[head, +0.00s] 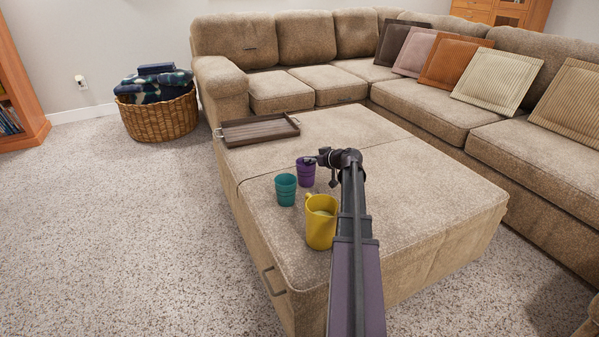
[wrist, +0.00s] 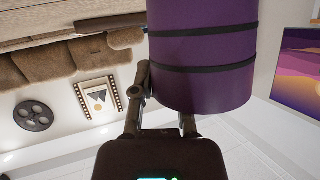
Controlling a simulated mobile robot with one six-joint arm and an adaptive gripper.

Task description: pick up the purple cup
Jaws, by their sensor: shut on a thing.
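The purple cup (head: 306,172) is at the middle of the ottoman in the head view, just left of my gripper (head: 322,158). In the wrist view the purple cup (wrist: 203,60) fills the top middle, with two dark bands around it. My gripper (wrist: 165,95) is shut on the cup there, with one finger showing at its left side and the other partly hidden. In the head view the cup looks upright. I cannot tell whether its base touches the ottoman.
A teal cup (head: 286,190) stands left of the purple cup, and a yellow mug (head: 320,228) stands in front, close to my arm. A brown tray (head: 258,131) lies at the back left of the ottoman (head: 430,200). The ottoman's right side is clear. A sofa (head: 440,110) wraps behind it.

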